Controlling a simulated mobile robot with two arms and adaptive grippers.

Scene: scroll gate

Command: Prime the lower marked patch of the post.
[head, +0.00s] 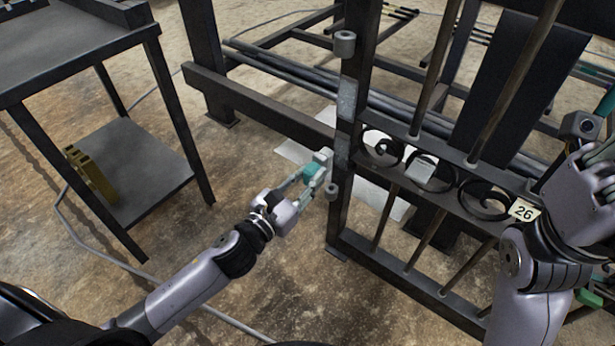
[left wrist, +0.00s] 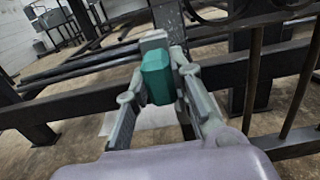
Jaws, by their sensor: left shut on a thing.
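The dark upright post (head: 338,195) of the gate stands in the middle of the head view. It bears a pale grey upper patch (head: 347,98) and a lower patch (head: 342,152) between two hinge barrels. My left gripper (head: 313,174) is shut on a teal-handled applicator with a pale head (head: 324,157). The head is beside the lower patch; I cannot tell whether it touches. The applicator (left wrist: 158,77) also shows between the fingers in the left wrist view, with the post behind it. My right gripper (head: 592,185) is at the right edge, its fingers unclear.
The gate has dark scrolls (head: 484,200), bars and a tag marked 26 (head: 524,210). A pale block (head: 424,170) shows at the middle scroll. A dark trolley (head: 133,165) with a brass-coloured piece (head: 92,174) on its lower shelf stands left. Long bars lie behind the post.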

